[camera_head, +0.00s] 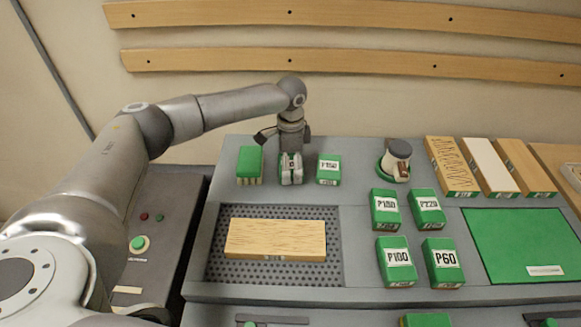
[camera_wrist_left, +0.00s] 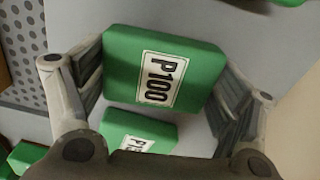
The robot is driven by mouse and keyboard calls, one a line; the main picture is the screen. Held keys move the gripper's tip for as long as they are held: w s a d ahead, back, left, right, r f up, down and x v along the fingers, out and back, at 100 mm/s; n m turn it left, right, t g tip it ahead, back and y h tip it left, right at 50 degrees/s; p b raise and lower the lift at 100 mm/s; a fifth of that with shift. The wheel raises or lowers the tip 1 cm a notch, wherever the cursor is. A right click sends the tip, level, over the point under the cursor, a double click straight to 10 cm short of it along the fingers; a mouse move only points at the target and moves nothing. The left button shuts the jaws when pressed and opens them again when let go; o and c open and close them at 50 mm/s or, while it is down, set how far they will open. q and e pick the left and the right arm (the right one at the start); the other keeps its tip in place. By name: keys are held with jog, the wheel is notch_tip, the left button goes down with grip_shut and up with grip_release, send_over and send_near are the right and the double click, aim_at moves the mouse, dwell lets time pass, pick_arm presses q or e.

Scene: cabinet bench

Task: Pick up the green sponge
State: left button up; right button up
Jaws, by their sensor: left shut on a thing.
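My left gripper (camera_head: 291,172) is shut on a green sponge-like block at the back of the bench. In the left wrist view this green sponge (camera_wrist_left: 165,70) has a white label reading P100 and sits between the two fingers (camera_wrist_left: 168,95). A second green block (camera_wrist_left: 140,130) with a partly hidden label lies below it and looks smaller. In the head view the held block is mostly hidden by the fingers, and its height above the bench is hard to judge. My right gripper does not show.
A green-topped block (camera_head: 249,163) is left of the gripper, and a labelled green block (camera_head: 328,168) is right of it. Several labelled green blocks (camera_head: 397,262) stand further right. A wooden board (camera_head: 275,238) lies on the perforated plate (camera_head: 220,270). A sander-like tool (camera_head: 397,160) is behind.

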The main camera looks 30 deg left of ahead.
pick_arm(q)
jog(key=shift+r, duration=0.1)
jog(key=shift+r+b, duration=0.3)
jog(key=shift+r, duration=0.25)
jog(key=s+r, duration=0.1)
jog(key=r, duration=0.1)
jog(key=s+r, duration=0.2)
jog(key=r, duration=0.1)
jog(key=s+r+b, duration=0.1)
jog(key=s+r, duration=0.1)
jog(key=r, duration=0.1)
jog(key=shift+s+a, duration=0.1)
jog(key=shift+s, duration=0.05)
jog(key=s+r+b, duration=0.1)
jog(key=s+r, duration=0.2)
jog(key=s, duration=0.5)
jog(key=shift+s+r, duration=0.35)
jog(key=shift+a, duration=0.1)
